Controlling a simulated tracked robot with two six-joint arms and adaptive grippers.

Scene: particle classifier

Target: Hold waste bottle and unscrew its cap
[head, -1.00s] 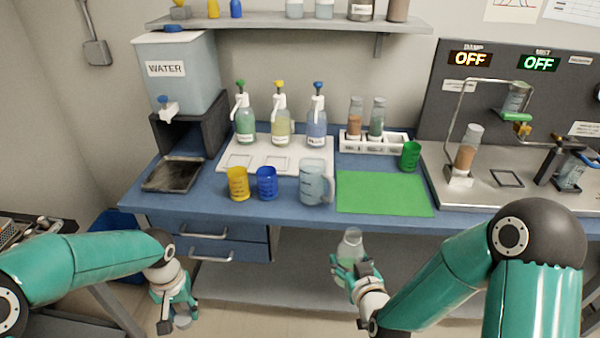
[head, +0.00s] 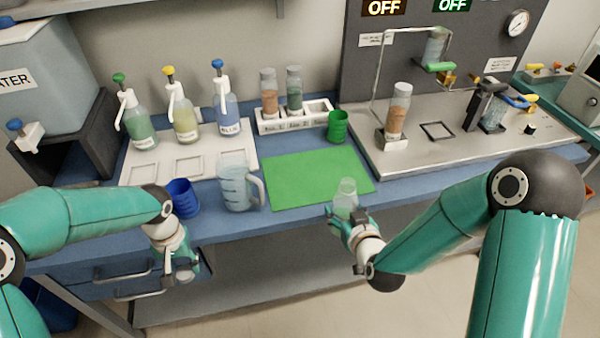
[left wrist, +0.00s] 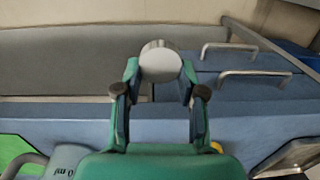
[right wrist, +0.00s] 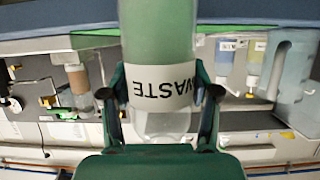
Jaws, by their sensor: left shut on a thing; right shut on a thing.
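The waste bottle (head: 346,194) is clear with pale green contents, in front of the green mat. My right gripper (head: 343,218) is shut around it. In the right wrist view the bottle (right wrist: 158,40) shows its WASTE label upside down between the fingers (right wrist: 160,95). In the head view no cap shows on its neck. My left gripper (head: 185,268) is low at the bench front, well apart from the bottle. In the left wrist view its fingers (left wrist: 159,80) are shut on a round grey-white piece that looks like the cap (left wrist: 160,62).
The blue bench (head: 225,222) carries a green mat (head: 315,178), a measuring jug (head: 236,190), a blue cup (head: 183,197) and a green cup (head: 338,127). Pump bottles (head: 185,122) stand behind. A metal panel rig (head: 460,135) is at the right. Drawer handles are near my left gripper.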

